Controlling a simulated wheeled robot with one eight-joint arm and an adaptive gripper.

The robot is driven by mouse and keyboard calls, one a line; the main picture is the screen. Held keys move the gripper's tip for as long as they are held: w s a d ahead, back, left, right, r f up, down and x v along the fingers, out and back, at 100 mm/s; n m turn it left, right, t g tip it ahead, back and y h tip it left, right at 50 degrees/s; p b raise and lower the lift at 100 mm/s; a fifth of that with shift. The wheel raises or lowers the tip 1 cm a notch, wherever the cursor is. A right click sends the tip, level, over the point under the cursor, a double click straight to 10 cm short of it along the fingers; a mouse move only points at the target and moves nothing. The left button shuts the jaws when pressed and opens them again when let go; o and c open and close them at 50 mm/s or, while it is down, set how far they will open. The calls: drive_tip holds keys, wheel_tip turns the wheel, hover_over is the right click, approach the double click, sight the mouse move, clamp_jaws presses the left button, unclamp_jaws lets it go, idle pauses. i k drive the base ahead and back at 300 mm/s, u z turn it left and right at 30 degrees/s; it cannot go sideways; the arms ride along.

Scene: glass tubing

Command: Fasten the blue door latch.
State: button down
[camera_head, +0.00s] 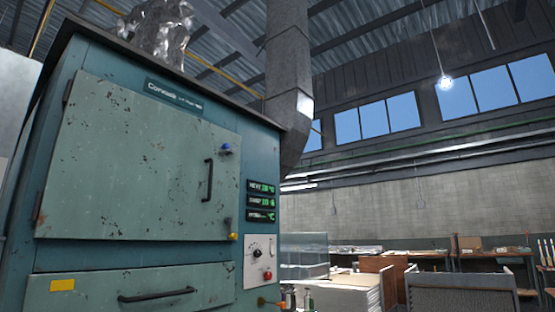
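The blue door latch (226,148) is a small blue knob near the upper right edge of a worn grey-green door (130,160). The door is on the front of a teal oven cabinet (260,150) and has a black vertical handle (207,180). A second latch with a yellow knob (233,236) sits near the door's lower right corner. The door looks closed or nearly so; I cannot tell whether either latch is engaged. My gripper is not in view.
Below the door is a drawer front (130,290) with a black handle (156,295). Displays (261,201) and a control panel (260,260) are to the right. A metal duct (290,75) rises behind the cabinet. Workbenches (430,253) stand at the back right.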

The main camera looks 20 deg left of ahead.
sight(227, 147)
drive_tip(key=z, duration=0.05)
drive_tip(key=i, duration=1.1)
drive_tip(key=u, duration=0.8)
drive_tip(key=i, duration=0.85)
drive_tip(key=u, duration=0.65)
